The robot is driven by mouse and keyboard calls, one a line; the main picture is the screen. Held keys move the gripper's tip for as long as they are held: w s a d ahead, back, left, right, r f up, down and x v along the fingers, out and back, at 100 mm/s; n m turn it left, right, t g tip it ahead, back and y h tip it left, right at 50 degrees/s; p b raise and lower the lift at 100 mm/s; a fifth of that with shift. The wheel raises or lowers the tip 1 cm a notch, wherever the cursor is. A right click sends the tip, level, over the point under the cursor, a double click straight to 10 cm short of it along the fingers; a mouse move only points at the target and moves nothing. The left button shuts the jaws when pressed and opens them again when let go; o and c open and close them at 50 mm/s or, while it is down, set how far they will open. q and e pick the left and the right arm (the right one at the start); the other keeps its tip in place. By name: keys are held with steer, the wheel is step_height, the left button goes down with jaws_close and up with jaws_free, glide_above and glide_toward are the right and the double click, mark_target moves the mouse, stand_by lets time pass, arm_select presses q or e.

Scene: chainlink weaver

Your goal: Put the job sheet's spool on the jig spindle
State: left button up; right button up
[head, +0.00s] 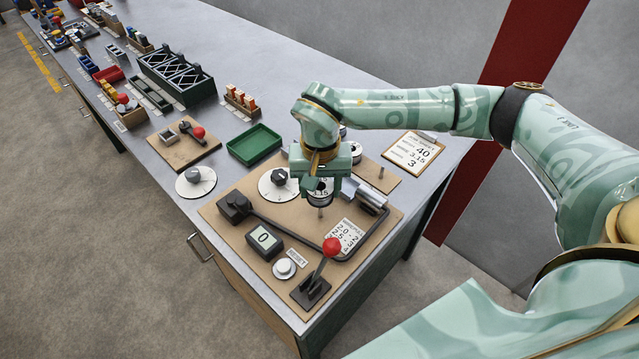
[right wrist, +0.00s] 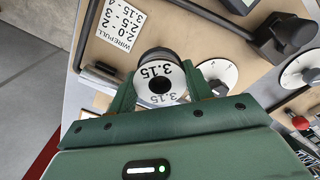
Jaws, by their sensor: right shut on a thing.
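My right gripper (head: 322,186) is over the jig board (head: 225,215), shut on a spool (head: 320,199) with a white end marked 3.15. In the right wrist view the spool (right wrist: 160,78) sits between the two fingers, its marked end facing the camera. A short thin post (head: 320,213) shows just under the spool and looks like the jig spindle. I cannot tell whether the spool is around its top or above it. The job sheet (head: 415,151) on a clipboard reads 40, 3.15 and 3. My left gripper is out of view.
The jig board carries a red-knobbed lever (head: 331,247), a counter showing 0 (head: 264,239), a reset button (head: 285,268), a dial (head: 278,184) and a bent dark arm. A board behind holds an empty peg (head: 381,172) and another spool (head: 356,154). A green tray (head: 254,145) stands left.

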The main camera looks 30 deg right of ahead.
step_height(320, 180, down, 6)
steer(key=b, duration=0.4)
steer(key=shift+r, duration=0.25)
steer(key=shift+f+b, duration=0.35)
steer(key=shift+f, duration=0.55)
steer(key=o, duration=1.2)
steer(key=shift+o, duration=0.2)
step_height(320, 180, up, 16)
steer(key=p, duration=0.3)
steer(key=shift+r, duration=0.15)
